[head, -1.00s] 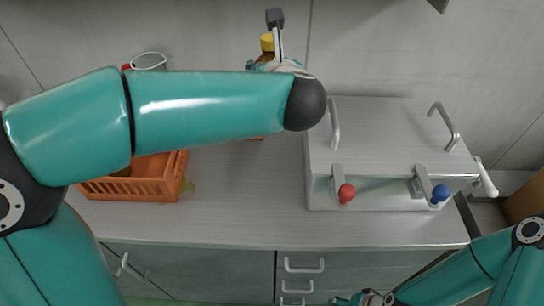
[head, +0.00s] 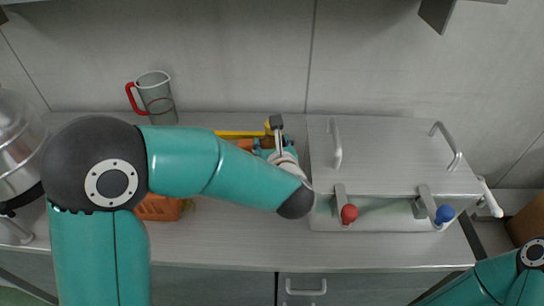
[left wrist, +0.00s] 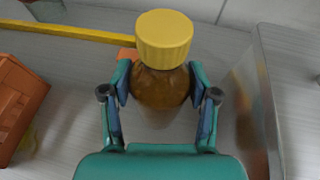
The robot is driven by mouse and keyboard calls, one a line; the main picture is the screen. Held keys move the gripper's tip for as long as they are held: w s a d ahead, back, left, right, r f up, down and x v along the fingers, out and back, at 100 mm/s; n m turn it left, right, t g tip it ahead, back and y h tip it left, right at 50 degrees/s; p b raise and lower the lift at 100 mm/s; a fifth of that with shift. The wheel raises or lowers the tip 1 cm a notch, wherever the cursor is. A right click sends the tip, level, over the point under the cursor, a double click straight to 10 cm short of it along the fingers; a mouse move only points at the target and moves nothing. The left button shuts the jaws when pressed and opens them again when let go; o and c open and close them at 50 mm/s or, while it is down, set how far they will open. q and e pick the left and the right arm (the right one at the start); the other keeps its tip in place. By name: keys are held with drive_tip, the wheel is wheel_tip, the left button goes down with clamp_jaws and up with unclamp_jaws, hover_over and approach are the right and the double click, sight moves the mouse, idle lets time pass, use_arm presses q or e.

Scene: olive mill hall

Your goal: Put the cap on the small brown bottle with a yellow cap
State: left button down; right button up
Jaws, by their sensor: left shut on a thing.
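The small brown bottle (left wrist: 160,86) is upright between the fingers of my left gripper (left wrist: 160,92) in the left wrist view. The fingers are shut on its sides. A ribbed yellow cap (left wrist: 164,37) sits on top of the bottle, straight as far as I can see; whether it is screwed tight I cannot tell. In the head view my left gripper (head: 277,150) is at the back of the bench, left of the metal box, and only a bit of the yellow cap (head: 268,125) shows behind it. My right gripper is outside the view.
A metal box (head: 400,155) with handles and red and blue knobs stands close right. A yellow bar (left wrist: 70,33) lies left of the bottle. An orange crate (left wrist: 18,100), a red-handled jug (head: 157,98) and a steel vessel (head: 15,150) are further left. The front bench is clear.

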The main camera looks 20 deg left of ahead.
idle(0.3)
use_arm(q)
drive_tip(key=shift+f, duration=2.1)
drive_tip(key=shift+f, duration=0.15)
drive_tip(key=shift+c, duration=1.4)
unclamp_jaws()
